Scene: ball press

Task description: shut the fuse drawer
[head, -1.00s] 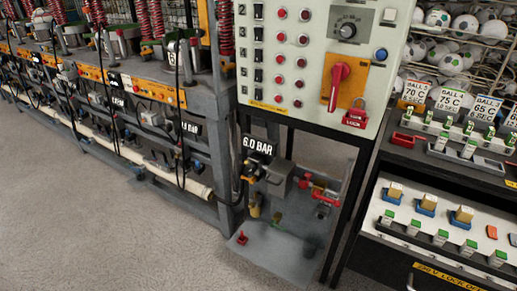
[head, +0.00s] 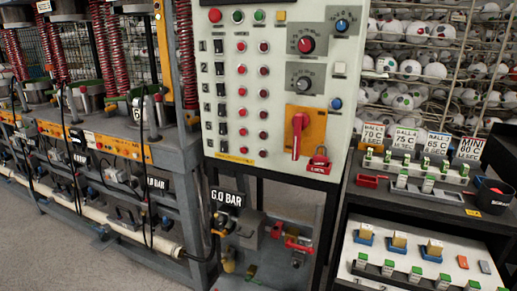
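The fuse drawer (head: 452,267) is at the lower right of the head view, in the dark cabinet beside the control panel. It stands pulled out, with its white inside showing from above. In it sit several blue and cream blocks (head: 399,241) and a row of green-topped fuses (head: 416,272). Its front face and handle are cut off by the bottom edge of the picture. Neither of my grippers shows.
The control panel (head: 270,125) with a red switch on orange and a red padlock (head: 318,161) stands left of the drawer. Above the drawer is a shelf (head: 408,189) with fuses and number cards. Ball racks (head: 440,60) stand behind. Press benches (head: 100,150) fill the left.

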